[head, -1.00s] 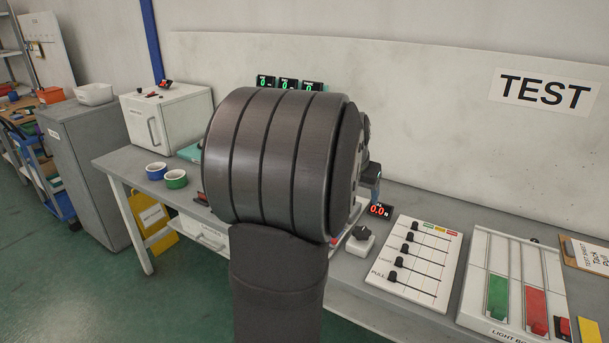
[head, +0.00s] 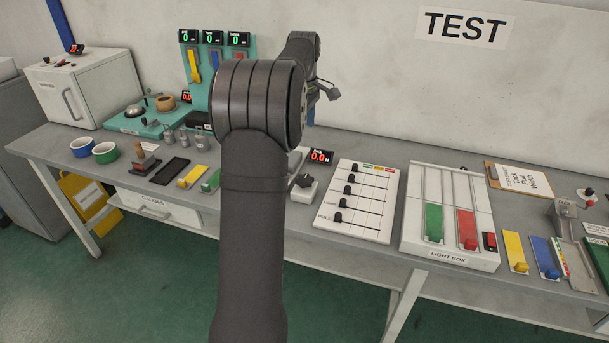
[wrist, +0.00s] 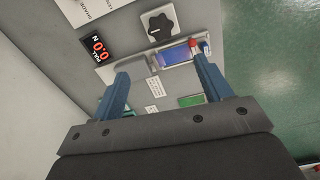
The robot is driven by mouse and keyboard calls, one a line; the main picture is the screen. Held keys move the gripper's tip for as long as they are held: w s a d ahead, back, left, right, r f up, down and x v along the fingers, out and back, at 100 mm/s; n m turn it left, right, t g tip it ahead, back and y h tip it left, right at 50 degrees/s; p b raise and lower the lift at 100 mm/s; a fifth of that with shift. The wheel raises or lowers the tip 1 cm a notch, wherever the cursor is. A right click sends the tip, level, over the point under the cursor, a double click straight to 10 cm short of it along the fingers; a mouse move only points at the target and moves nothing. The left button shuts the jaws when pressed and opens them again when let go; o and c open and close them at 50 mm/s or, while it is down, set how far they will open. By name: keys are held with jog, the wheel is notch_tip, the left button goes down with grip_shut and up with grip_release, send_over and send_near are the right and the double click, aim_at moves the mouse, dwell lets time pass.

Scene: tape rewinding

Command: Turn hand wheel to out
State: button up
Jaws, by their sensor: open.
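I cannot make out a hand wheel for certain; my arm hides part of the bench. My gripper (wrist: 157,64) is open in the wrist view, with a blue finger on each side and nothing held. It faces down over a light plate. A grey block, a blue-violet panel (wrist: 178,55) and a red-tipped part (wrist: 197,46) show between or near the fingers. A black rotary knob (wrist: 158,22) on a white box lies beyond the fingertips; it also shows in the head view (head: 303,182). In the head view my gripper is mostly hidden behind my arm.
A red PULL display (head: 320,157) stands beside the knob box. A slider panel (head: 357,200) and light box (head: 452,215) lie to the right. A teal stand (head: 247,47) with several displays rises at the back left. Tape rolls (head: 105,152) sit at the left.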

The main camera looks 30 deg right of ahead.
jog(key=n, duration=0.1)
send_near(305, 178)
notch_tip(305, 178, down, 8)
jog(key=shift+w+f, duration=0.1)
jog(key=shift+f, duration=0.15)
dwell(0.4)
jog(key=c, duration=1)
